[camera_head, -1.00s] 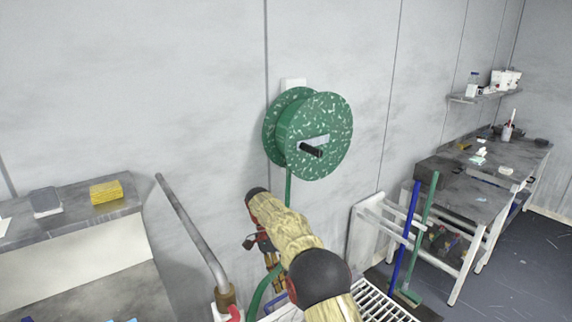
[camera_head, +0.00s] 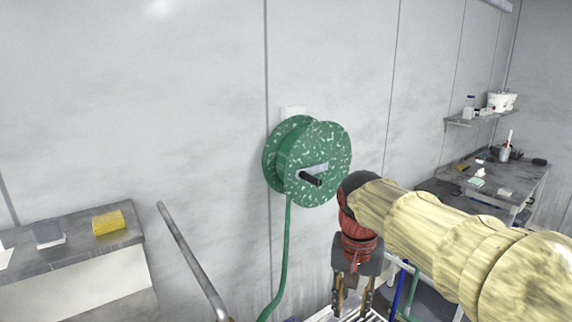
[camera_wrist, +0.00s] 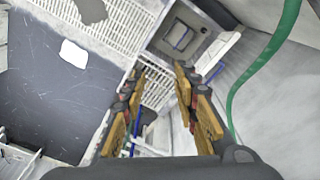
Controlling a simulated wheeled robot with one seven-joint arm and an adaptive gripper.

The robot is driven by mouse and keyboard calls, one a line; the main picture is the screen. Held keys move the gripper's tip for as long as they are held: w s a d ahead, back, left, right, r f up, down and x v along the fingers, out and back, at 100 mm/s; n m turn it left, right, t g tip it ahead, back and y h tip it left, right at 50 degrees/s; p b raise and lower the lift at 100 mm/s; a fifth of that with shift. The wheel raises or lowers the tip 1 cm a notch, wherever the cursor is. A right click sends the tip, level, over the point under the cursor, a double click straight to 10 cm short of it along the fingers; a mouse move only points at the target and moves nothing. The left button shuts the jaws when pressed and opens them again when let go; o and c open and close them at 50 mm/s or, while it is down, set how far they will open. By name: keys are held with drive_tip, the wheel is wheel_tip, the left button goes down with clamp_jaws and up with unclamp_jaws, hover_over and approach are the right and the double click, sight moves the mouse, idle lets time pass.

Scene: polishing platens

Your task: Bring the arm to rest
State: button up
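My gripper (camera_head: 352,298) points down at the lower right of the head view, in front of the wall and right of the hose reel. Its two fingers are apart. In the wrist view my gripper (camera_wrist: 158,85) is open, with nothing between its fingertips. My arm reaches in from the right edge of the head view. The tips of the fingers are near the bottom edge of the head view, above a white slatted rack (camera_head: 325,314).
A green hose reel (camera_head: 322,145) hangs on the wall; its hose (camera_head: 284,260) drops down and shows close by in the wrist view (camera_wrist: 262,60). A metal pipe (camera_head: 190,258) and a ledge with a yellow sponge (camera_head: 109,222) are at left. A workbench (camera_head: 500,185) stands at right.

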drive_tip(key=s+d+f+n+t+p, duration=0.1)
drive_tip(key=s+d+t, duration=0.1)
drive_tip(key=s, duration=0.7)
drive_tip(key=s+d+f+n+t+p, duration=0.1)
drive_tip(key=s+d+n+t, duration=0.1)
drive_tip(key=s, duration=0.7)
drive_tip(key=shift+s+d+n+t+y, duration=0.2)
drive_tip(key=shift+d+n+t+y, duration=0.15)
drive_tip(key=shift+d, duration=0.25)
drive_tip(key=shift+o, duration=0.4)
drive_tip(key=o, duration=0.4)
drive_tip(key=shift+c, duration=0.2)
